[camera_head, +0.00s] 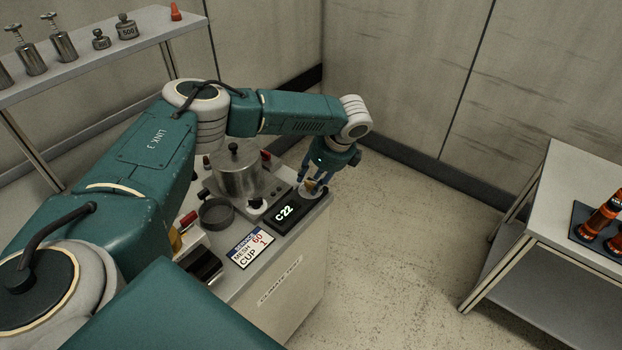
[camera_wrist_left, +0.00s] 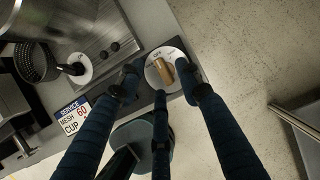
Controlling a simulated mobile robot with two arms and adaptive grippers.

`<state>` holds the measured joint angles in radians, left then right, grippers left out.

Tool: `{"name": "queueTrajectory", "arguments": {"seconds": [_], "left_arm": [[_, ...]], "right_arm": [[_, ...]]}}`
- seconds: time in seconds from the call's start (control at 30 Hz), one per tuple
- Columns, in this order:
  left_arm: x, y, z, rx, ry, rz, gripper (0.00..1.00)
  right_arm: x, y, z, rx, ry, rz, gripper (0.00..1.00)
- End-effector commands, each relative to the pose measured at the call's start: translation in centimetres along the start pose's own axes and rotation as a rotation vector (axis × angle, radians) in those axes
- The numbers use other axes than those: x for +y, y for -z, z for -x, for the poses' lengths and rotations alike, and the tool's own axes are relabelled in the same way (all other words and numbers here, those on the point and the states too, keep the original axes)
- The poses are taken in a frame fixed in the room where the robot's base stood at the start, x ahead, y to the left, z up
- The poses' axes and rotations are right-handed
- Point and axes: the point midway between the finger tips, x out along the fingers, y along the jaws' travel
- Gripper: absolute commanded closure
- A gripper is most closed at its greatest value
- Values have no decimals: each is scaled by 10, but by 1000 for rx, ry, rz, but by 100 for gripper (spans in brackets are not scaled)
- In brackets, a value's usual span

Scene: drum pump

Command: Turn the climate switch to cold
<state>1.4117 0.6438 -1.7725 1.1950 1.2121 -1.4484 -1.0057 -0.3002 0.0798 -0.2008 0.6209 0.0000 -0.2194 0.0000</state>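The climate switch is a tan-brown knob (camera_head: 311,186) on a white round dial at the far right corner of the grey cabinet (camera_head: 300,262). In the left wrist view the knob (camera_wrist_left: 166,71) stands at a slant on its dial (camera_wrist_left: 153,76), which has small lettering at its far edge. My left gripper (camera_head: 318,184) is right over the dial, fingers pointing down. In the wrist view its fingers (camera_wrist_left: 160,80) are spread around the knob with gaps visible; I cannot tell whether any finger touches it. My right gripper is not in view.
A black display (camera_head: 286,213) reading "C22" sits beside the dial. A service card (camera_head: 250,246), a metal pot (camera_head: 238,172) and a dark strainer cup (camera_head: 216,213) share the cabinet top. A shelf with weights (camera_head: 127,26) stands back left; a table (camera_head: 585,200) stands right.

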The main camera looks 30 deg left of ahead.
Motion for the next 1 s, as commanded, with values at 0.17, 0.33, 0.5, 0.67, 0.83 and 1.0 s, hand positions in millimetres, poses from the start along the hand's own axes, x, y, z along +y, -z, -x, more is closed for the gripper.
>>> {"name": "queueTrajectory", "arguments": {"seconds": [0.17,0.33,0.5,0.67,0.83,1.0], "left_arm": [[0,0,-13,0,0,0,65],[0,0,-16,0,1,0,65],[0,0,-15,0,1,0,75],[0,0,-15,0,1,0,100],[0,0,-15,0,-1,3,100],[0,1,-15,0,-15,34,100]], "right_arm": [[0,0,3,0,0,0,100],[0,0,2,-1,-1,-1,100],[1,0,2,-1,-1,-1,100],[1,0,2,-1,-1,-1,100],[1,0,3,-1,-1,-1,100],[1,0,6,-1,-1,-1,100]]}}
